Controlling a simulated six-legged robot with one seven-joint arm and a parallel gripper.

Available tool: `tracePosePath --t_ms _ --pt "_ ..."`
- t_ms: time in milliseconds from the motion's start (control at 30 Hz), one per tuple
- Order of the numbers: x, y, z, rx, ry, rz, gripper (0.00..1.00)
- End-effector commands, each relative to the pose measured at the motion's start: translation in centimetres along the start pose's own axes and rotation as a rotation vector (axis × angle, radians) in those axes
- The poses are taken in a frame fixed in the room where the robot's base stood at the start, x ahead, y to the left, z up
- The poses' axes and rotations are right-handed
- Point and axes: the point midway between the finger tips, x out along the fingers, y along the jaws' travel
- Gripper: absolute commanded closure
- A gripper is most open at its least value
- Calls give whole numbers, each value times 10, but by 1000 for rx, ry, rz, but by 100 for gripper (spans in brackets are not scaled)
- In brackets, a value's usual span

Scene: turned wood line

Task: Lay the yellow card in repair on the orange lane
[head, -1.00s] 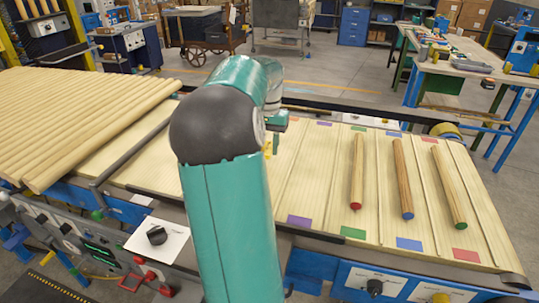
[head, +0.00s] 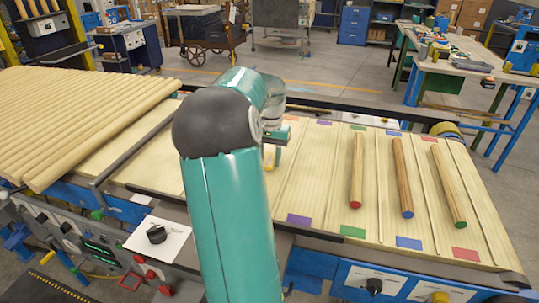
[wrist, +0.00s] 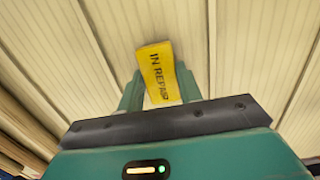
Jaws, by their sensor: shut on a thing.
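The yellow card (wrist: 158,70) reads "IN REPAIR" in the wrist view. My gripper (wrist: 160,88) is shut on it, one finger on each side. In the head view my gripper (head: 274,150) is over the slatted wooden bed, and only a sliver of the card shows beside my arm. A small orange patch (head: 291,117) shows at the far end of the lane left of the purple-marked one. That lane's near end is hidden behind my arm. Pale boards with dark gaps lie below the card; I cannot tell its height above them.
Rods with red (head: 356,172), blue (head: 402,178) and green (head: 448,185) ends lie in lanes on the right. The purple-marked lane (head: 315,185) is bare. Many pale rods (head: 75,115) are stacked at the left, beside a dark rail (head: 130,155).

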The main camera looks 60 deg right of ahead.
Motion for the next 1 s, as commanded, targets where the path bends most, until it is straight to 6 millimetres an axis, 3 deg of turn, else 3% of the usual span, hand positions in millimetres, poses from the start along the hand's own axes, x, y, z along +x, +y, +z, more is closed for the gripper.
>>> tracePosePath --t_ms 167,200,300,767,1000 --pt "3 0 0 0 -1 0 90" --pt "3 0 0 0 -2 0 57" --pt "3 1 0 1 -2 1 43" --pt "2 5 0 7 -5 7 43" --pt "-34 2 0 4 2 2 43"
